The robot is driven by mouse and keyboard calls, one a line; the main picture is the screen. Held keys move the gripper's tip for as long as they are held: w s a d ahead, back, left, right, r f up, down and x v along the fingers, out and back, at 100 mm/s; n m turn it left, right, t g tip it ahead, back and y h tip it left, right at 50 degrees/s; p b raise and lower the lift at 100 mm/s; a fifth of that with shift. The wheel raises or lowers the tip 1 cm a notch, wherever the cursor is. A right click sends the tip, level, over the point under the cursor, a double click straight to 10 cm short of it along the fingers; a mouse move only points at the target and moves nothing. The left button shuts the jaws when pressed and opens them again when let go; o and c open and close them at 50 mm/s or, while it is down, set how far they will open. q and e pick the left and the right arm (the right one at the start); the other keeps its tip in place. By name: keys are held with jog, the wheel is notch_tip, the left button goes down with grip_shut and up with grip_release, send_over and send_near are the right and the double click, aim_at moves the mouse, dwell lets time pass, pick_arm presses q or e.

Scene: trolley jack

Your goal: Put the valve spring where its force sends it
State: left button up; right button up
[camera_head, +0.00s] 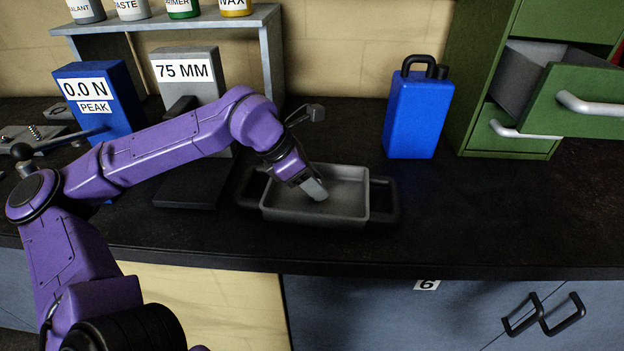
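My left gripper (315,190) reaches down into a grey tray (368,212) with black handles. Its fingertips are seen edge-on, so I cannot tell if they are apart or hold anything. A small coil spring (35,131) stands on a grey metal piece at the far left; I cannot tell if it is the valve spring. A blue tester (118,122) reads "0.0 N" and "PEAK". A grey stand (203,91) next to it is marked "75 MM". My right gripper is not in view.
A blue case (414,118) with a black handle stands right of the tray. A green cabinet (478,100) has one drawer (575,98) pulled out. A grey shelf (268,60) bears several labelled cans. The dark worktop (480,205) is clear at front right.

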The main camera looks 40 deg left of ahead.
pick_arm(q)
jog(key=shift+r, duration=0.25)
jog(key=v, duration=1.2)
dwell(0.8)
